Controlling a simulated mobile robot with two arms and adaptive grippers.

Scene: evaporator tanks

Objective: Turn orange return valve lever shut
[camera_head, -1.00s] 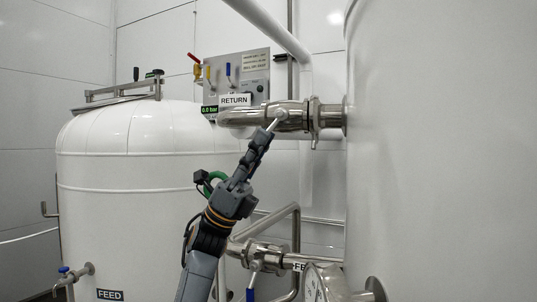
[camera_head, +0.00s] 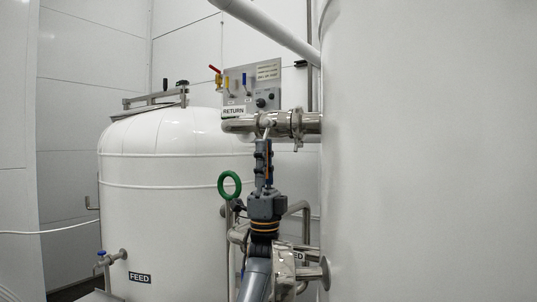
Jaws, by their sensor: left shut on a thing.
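The return valve sits in the steel pipe (camera_head: 240,124) beside the RETURN label (camera_head: 233,111). Its lever (camera_head: 266,130) shows as a short bare metal stem hanging almost straight down, across the pipe. My left gripper (camera_head: 264,146) points up at the valve from below and is shut on the lever. The fingers cover most of the handle, so its orange part is mostly hidden. My right gripper is not in view.
A large white tank (camera_head: 430,150) fills the right side, close to my arm. A smaller white tank (camera_head: 165,180) stands left. A panel (camera_head: 262,80) with small coloured levers is behind the pipe. A green ring handwheel (camera_head: 229,185) is left of my gripper. Lower pipework (camera_head: 298,208) is beside my arm.

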